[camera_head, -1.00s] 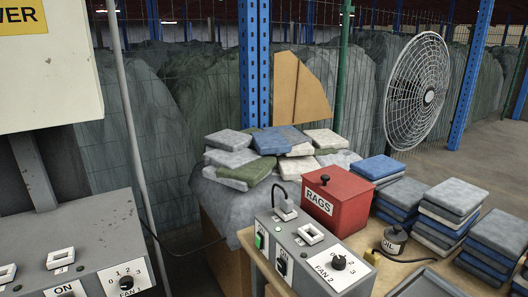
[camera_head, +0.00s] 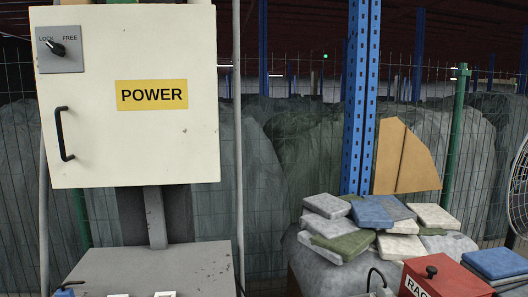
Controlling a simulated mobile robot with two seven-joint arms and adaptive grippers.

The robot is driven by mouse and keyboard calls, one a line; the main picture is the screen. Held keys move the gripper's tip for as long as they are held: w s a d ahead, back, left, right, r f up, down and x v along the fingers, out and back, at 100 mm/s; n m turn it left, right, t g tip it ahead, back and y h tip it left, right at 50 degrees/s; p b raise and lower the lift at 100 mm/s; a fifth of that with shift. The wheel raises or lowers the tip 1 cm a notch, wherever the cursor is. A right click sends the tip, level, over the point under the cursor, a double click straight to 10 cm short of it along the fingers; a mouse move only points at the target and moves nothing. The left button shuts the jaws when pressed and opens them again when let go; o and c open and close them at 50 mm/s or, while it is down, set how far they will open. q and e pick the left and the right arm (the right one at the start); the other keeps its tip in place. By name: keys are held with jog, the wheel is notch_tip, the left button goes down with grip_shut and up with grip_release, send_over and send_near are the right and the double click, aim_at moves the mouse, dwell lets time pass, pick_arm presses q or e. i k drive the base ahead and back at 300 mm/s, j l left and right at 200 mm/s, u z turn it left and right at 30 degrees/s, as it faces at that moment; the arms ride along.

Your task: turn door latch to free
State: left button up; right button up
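A cream power cabinet (camera_head: 150,60) with a yellow POWER label (camera_head: 152,95) stands at the left of the head view. Its door latch, a black knob (camera_head: 57,48) on a grey plate (camera_head: 73,62), is at the upper left of the door. The plate reads LOCK on the left and FREE on the right. The knob's pointer leans up and left, toward LOCK. A black door handle (camera_head: 62,134) is below it, and the door is closed. Neither gripper shows in the head view.
A grey control box (camera_head: 150,265) is below the cabinet. A red RAGS box (camera_head: 445,278) and a heap of folded cloths (camera_head: 375,225) are at the lower right. A blue post (camera_head: 360,100) and wire fence stand behind.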

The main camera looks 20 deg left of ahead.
aim_at(58, 48)
jog(key=u, duration=1.45)
